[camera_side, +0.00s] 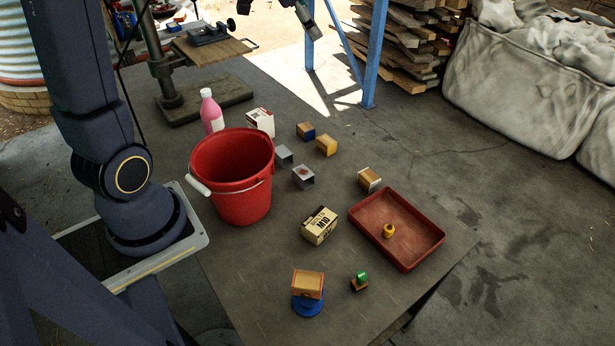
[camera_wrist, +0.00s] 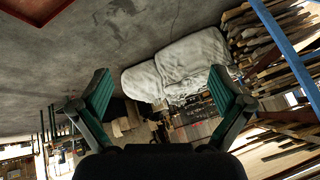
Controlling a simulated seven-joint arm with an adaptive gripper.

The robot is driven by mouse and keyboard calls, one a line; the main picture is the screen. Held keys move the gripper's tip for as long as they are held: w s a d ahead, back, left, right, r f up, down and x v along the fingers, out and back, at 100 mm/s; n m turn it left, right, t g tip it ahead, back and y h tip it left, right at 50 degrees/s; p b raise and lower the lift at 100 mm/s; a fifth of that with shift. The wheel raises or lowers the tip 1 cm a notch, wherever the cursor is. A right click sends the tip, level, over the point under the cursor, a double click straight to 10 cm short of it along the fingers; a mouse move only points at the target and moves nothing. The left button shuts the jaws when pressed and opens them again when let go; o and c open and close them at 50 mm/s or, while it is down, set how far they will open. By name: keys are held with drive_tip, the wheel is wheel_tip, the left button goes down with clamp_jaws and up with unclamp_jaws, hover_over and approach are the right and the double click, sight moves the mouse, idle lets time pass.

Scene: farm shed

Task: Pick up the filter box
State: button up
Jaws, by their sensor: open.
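A cream box with black lettering (camera_side: 320,226) sits on the table between the red bucket and the red tray. A white box with red markings (camera_side: 261,121) stands behind the bucket. Their print is too small to read, so I cannot tell for sure which is the filter box. My gripper (camera_wrist: 161,92) is open and empty in the wrist view, with its green-padded fingers wide apart. In the side view only a dark part of it shows at the top edge, high and far from both boxes. The wrist view shows neither box.
A red bucket (camera_side: 231,195) and a pink bottle (camera_side: 211,112) stand at the left. A red tray (camera_side: 430,246) holds a yellow piece (camera_side: 389,230). Several small blocks lie around. A box (camera_side: 308,284) rests on a blue round piece (camera_side: 307,306). A blue post (camera_side: 376,55) rises behind.

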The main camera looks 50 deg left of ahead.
drive_tip(key=w+a+f+n+g, duration=0.1)
drive_tip(key=a+f+n, duration=0.1)
drive_tip(key=a+f, duration=0.95)
drive_tip(key=n+g, duration=0.2)
drive_tip(key=n, duration=0.2)
approach(259, 114)
drive_tip(key=x, duration=0.6)
drive_tip(key=shift+w+d+f, duration=0.15)
drive_tip(key=shift+w+f, duration=0.1)
drive_tip(key=shift+w, duration=0.1)
drive_tip(key=shift+x, duration=3.1)
drive_tip(key=shift+s, duration=0.15)
drive_tip(key=shift+c, duration=0.4)
drive_tip(key=shift+a, duration=0.2)
drive_tip(key=c, duration=1.4)
